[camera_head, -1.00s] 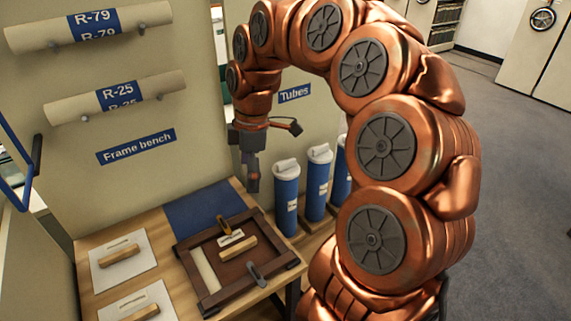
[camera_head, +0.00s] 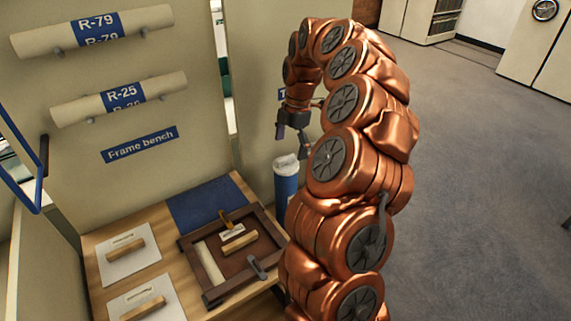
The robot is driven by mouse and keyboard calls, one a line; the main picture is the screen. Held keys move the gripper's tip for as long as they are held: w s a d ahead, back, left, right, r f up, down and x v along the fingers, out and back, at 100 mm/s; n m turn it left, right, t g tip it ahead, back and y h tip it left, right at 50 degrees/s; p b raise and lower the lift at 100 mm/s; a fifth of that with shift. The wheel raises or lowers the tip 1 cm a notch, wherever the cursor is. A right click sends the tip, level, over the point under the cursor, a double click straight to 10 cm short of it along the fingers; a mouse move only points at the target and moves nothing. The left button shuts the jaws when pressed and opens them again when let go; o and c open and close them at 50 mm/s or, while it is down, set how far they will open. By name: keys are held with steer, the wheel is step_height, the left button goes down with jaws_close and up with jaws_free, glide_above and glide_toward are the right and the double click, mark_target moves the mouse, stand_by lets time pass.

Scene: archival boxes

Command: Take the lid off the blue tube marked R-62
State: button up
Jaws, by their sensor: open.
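One blue tube (camera_head: 286,185) with a white lid (camera_head: 286,163) stands upright to the right of the bench. No marking can be read on it. The other blue tubes are hidden behind my arm, so I cannot tell which tube is R-62. My gripper (camera_head: 292,140) hangs from the arm's end, open, above and close to the white lid. I cannot tell whether it touches the lid; nothing shows between its fingers.
The frame bench (camera_head: 165,229) at lower left holds a dark wooden frame (camera_head: 207,291), a blue mat (camera_head: 205,203) and white boards with wooden handles. Rolls R-79 (camera_head: 150,18) and R-25 (camera_head: 165,84) hang on the wall panel. Grey floor (camera_head: 470,180) at right is clear.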

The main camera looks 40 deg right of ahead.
mark_target(286, 157)
steer(key=shift+w+a+f+p, duration=0.1)
steer(key=shift+a+f+p, duration=0.15)
steer(key=shift+f, duration=0.6)
steer(key=shift+w+a+f+p, duration=0.15)
steer(key=shift+f+p, duration=0.25)
steer(key=shift+f, duration=0.5)
steer(key=shift+a+f+p, duration=0.2)
steer(key=shift+f+p, duration=0.1)
steer(key=shift+f, duration=0.55)
steer(key=c, duration=0.8)
steer(key=shift+r, duration=0.1)
